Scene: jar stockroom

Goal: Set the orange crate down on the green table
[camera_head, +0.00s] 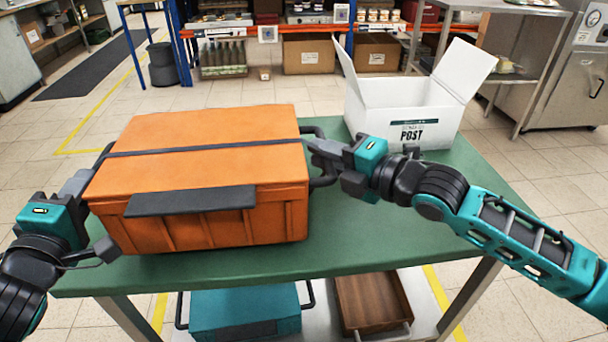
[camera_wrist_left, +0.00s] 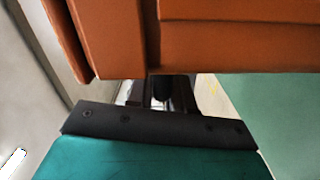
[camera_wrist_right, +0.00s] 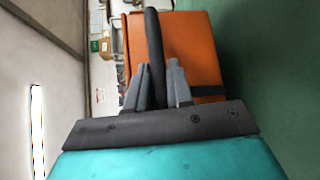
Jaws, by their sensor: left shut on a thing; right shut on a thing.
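The orange crate (camera_head: 210,125), lidded with a dark strap and a dark front plate, is level over the left part of the green table (camera_head: 385,235). I cannot tell whether its underside touches the tabletop. My left gripper (camera_head: 80,185) is shut on its left handle; in the left wrist view the crate wall (camera_wrist_left: 230,40) fills the top and the fingers are mostly hidden. My right gripper (camera_head: 318,152) is shut on the dark right handle, which shows between the fingers in the right wrist view (camera_wrist_right: 155,50).
An open white box (camera_head: 405,105) marked POST stands at the table's back right. The table's right half in front of it is bare. Below are a teal case (camera_head: 245,310) and a brown wooden tray (camera_head: 372,302). Shelving with bottles (camera_head: 223,58) and cardboard boxes stands behind.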

